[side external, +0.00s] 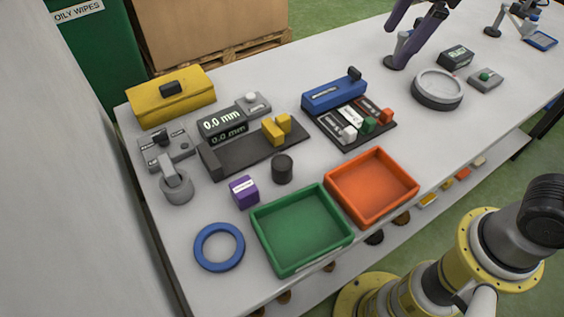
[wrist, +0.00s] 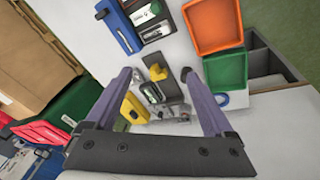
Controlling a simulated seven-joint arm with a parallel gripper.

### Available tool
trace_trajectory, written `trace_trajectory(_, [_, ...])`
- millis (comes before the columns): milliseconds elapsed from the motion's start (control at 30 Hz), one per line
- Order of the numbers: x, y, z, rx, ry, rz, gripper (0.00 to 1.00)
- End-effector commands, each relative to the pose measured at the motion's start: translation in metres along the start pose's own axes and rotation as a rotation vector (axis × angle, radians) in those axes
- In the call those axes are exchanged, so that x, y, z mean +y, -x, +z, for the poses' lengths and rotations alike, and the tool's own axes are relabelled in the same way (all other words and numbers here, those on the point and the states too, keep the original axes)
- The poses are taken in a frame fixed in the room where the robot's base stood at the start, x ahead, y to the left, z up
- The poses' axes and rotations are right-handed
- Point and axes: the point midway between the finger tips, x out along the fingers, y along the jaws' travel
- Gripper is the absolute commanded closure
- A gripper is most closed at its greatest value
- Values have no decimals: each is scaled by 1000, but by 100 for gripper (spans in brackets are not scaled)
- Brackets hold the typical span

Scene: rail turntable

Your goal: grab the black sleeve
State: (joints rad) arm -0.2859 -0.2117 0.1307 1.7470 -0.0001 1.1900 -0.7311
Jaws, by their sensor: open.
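The black sleeve (side external: 282,168) is a short dark cylinder standing upright on the grey table, between the dark gauge base and the green tray. In the wrist view the sleeve (wrist: 187,74) shows as a small dark shape by the tip of the right finger. My gripper (side external: 398,48) has purple fingers and is at the top of the side view, well away from the sleeve. In the wrist view my gripper (wrist: 156,76) is open, with its fingers wide apart and nothing held between them.
Near the sleeve are a purple cube (side external: 244,191), green tray (side external: 347,238), orange tray (side external: 412,188) and gauge with yellow jaws (side external: 215,165). A blue ring (side external: 199,247) lies at the front left. A blue box (side external: 335,95) and yellow box (side external: 170,100) stand behind.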

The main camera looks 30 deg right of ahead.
Motion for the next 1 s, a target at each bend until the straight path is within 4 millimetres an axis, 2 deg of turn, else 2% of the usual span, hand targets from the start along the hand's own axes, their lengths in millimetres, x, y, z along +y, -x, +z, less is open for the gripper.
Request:
trace_trajectory(33, [0, -13, -24, -18, 76, -33, 13])
trace_trajectory(200, [-14, -59, -95, -69, 293, -125, 13])
trace_trajectory(300, [-33, -89, -126, -98, 373, -168, 13])
trace_trajectory(400, [-53, -115, -144, -128, 426, -203, 13])
trace_trajectory(500, [-70, -134, -150, -157, 463, -232, 13])
trace_trajectory(600, [-80, -141, -152, -165, 483, -241, 13])
trace_trajectory(733, [-84, -156, -148, -166, 483, -241, 13])
trace_trajectory(1000, [-93, -203, -137, -166, 481, -241, 13])
